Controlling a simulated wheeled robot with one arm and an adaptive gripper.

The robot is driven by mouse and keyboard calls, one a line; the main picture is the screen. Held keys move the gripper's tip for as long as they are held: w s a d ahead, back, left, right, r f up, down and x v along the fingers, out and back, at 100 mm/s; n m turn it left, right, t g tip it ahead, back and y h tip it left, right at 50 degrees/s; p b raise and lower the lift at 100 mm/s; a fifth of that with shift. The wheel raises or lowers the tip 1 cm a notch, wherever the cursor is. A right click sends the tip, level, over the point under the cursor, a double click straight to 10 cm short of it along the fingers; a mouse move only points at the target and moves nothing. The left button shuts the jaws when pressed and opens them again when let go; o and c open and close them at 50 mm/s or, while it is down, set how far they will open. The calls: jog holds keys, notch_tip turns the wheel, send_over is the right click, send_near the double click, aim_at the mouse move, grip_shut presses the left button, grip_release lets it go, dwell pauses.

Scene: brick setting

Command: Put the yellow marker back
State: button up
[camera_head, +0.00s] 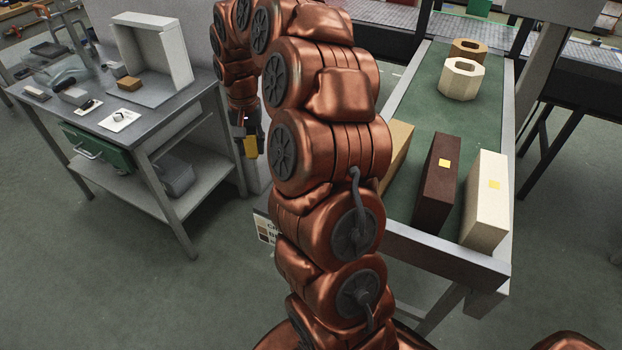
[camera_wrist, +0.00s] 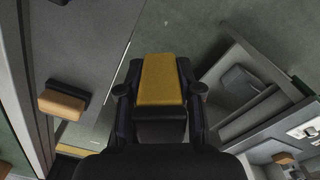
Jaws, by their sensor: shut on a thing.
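My gripper (camera_head: 246,131) hangs in the gap between the grey workbench on the left and the green-topped table on the right. It is shut on the yellow marker (camera_head: 251,147), a small block with a yellow face and a dark body. In the wrist view the marker (camera_wrist: 160,80) sits between the two black fingers (camera_wrist: 161,92), its yellow face towards the camera. It is clear of both tabletops. I cannot tell from these views which spot is the marker's own.
The grey workbench (camera_head: 75,128) holds a white open frame (camera_head: 162,50), a brown block (camera_head: 129,83) and small items. The green-topped table (camera_head: 480,122) holds a dark brown box (camera_head: 437,180), a cream box (camera_head: 486,205), a partly hidden tan box (camera_head: 398,150) and two octagonal rings (camera_head: 461,82).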

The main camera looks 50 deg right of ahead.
jog(key=s+d+r+m+b, duration=0.1)
jog(key=s+d+m+b, duration=0.1)
jog(key=s+d+m, duration=0.65)
jog(key=d+f, duration=0.1)
jog(key=f, duration=0.2)
jog(key=d+f+n+p, duration=0.1)
jog(key=f, duration=0.2)
jog(key=d+f+n, duration=0.1)
jog(key=d+f, duration=0.1)
jog(key=f, duration=0.1)
jog(key=shift+s+f+p, duration=0.2)
jog(key=shift+s+p, duration=0.1)
jog(key=shift+p, duration=0.05)
jog(key=shift+f, duration=0.15)
jog(key=o, duration=0.9)
